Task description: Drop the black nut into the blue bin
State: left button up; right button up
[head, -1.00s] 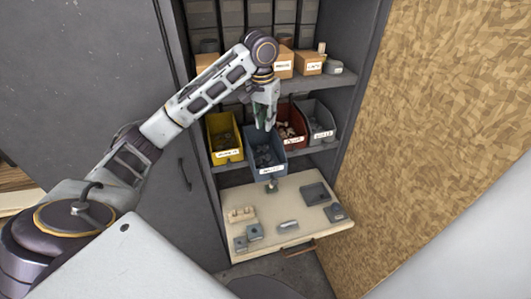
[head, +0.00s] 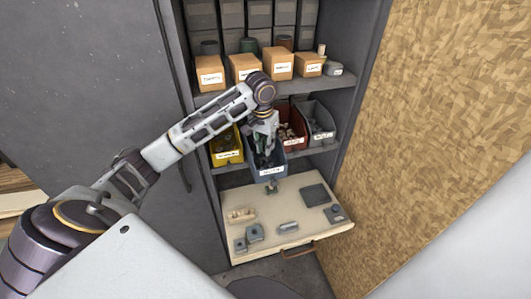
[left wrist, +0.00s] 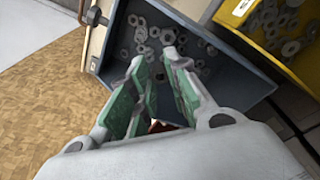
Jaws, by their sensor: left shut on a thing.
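The blue bin (head: 268,175) stands on the middle shelf of the cabinet, between a yellow and a red bin, with grey nuts and washers inside. My left gripper (head: 264,150) points down over it, with the fingertips at or just above the bin's opening. In the left wrist view, the fingers (left wrist: 153,62) are close together over the blue bin (left wrist: 238,82), with its loose grey nuts beyond the tips. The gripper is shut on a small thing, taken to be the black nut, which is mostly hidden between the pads. My right gripper is not in view.
The yellow bin (head: 227,155) is left of the blue bin; the red bin (head: 295,141) and a grey bin (head: 320,135) are right. Cardboard boxes (head: 245,68) line the shelf above. A pale tray (head: 268,228) with several small parts lies below.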

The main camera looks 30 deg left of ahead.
pick_arm(q)
jog(key=shift+f+p, duration=0.3)
jog(key=shift+f, duration=1.6)
jog(key=shift+f, duration=0.6)
jog(key=o, duration=0.7)
jog(key=shift+o, duration=0.2)
jog(key=shift+r, duration=0.9)
notch_tip(320, 180, up, 11)
jog(key=s+b, duration=0.1)
jog(key=shift+s+r, duration=0.15)
jog(key=shift+s, duration=0.1)
